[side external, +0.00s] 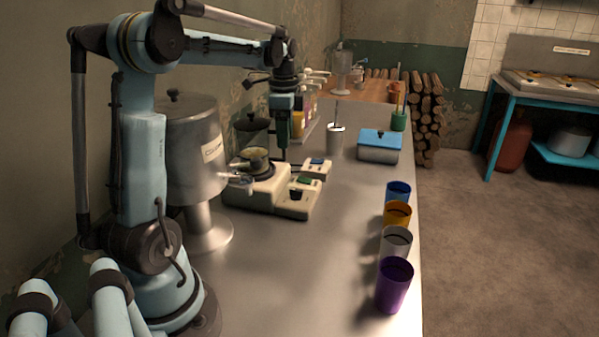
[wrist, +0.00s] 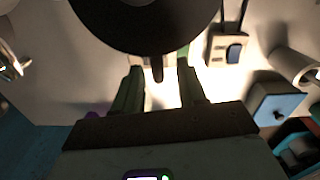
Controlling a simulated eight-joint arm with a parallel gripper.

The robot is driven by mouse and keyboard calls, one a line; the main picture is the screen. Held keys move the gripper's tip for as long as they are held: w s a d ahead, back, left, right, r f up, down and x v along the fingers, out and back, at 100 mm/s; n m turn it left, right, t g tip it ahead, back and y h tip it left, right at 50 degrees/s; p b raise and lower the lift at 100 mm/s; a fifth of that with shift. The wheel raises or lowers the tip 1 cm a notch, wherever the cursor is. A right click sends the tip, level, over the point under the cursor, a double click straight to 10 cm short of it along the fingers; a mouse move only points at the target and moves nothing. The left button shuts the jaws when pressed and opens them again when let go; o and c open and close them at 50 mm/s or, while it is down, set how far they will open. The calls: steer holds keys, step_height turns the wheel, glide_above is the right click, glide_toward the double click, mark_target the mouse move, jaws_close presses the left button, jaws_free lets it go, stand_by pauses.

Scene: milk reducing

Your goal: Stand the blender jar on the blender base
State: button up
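In the wrist view a dark round shape (wrist: 145,20) fills the top centre, with a narrow handle-like stub reaching between my green fingers (wrist: 158,82). The fingers stand apart, with bright gaps on both sides of the stub. A pale base with a blue switch (side external: 318,168), possibly the blender base, sits right of my gripper; it also shows in the wrist view (wrist: 233,50). The vessel's lower part is hidden.
A large metal urn (side external: 190,150) stands left. A metal cup (side external: 335,136) and blue-lidded box (side external: 379,146) stand farther back. Coloured cups (side external: 396,240) line the right edge.

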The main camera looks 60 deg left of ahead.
steer(key=shift+r, duration=0.1)
step_height(320, 180, up, 12)
steer(key=s+d+f+n+t, duration=0.2)
steer(key=d+f, duration=0.5)
steer(key=d, duration=0.5)
steer(key=s+d+f+n+t, duration=0.3)
steer(key=d+f+n+t, duration=0.2)
steer(key=d, duration=0.8)
step_height(320, 180, down, 3)
steer(key=shift+r, duration=0.1)
steer(key=shift+c, duration=0.4)
